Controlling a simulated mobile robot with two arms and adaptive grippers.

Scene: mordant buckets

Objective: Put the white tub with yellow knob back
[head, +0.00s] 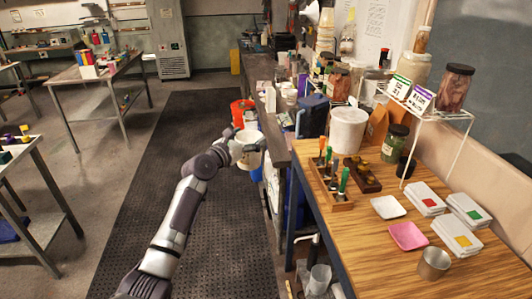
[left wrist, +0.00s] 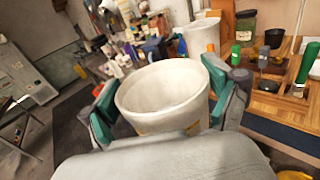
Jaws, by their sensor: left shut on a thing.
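The white tub (head: 249,138) is held up beside the dark bench, above the floor mat. My left gripper (head: 240,148) is shut on it. In the left wrist view the tub (left wrist: 162,88) looks open-topped and empty, with its round rim tilted toward the camera. The green-padded fingers of my left gripper (left wrist: 160,100) are on opposite sides of it. A little yellow shows low on the tub's near side; I cannot tell whether it is a knob. My right gripper is not in view.
An orange bucket (head: 238,107) stands behind the tub. The dark bench (head: 262,70) is crowded with bottles and containers. The wooden table (head: 385,265) at right holds a larger white tub (head: 347,130), jars, a tool rack and trays. The dark floor mat (head: 150,190) is clear.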

